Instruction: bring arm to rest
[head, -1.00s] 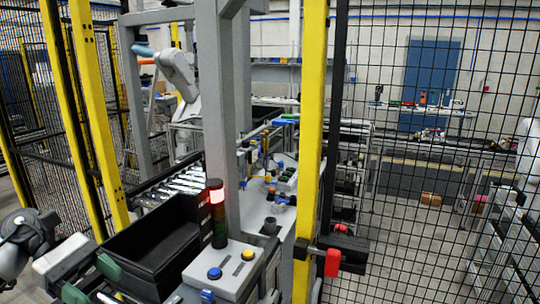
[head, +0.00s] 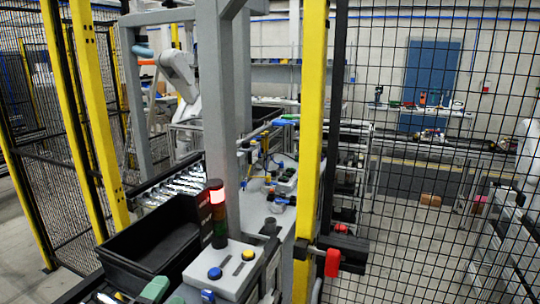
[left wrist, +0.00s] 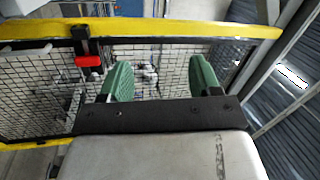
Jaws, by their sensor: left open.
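My left gripper (head: 163,294) shows only by its green fingertips at the bottom edge in the head view, just in front of the black bin (head: 150,250). In the left wrist view its two green fingers (left wrist: 160,80) stand wide apart with nothing between them. The rest of the left arm is out of the head view. My right gripper is not in view.
A control box (head: 222,270) with blue and yellow buttons and a lit red signal tower (head: 217,205) stand right of the bin. Yellow fence posts (head: 310,150) and black mesh (head: 440,180) enclose the area. A red handle (head: 332,263) juts from the post.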

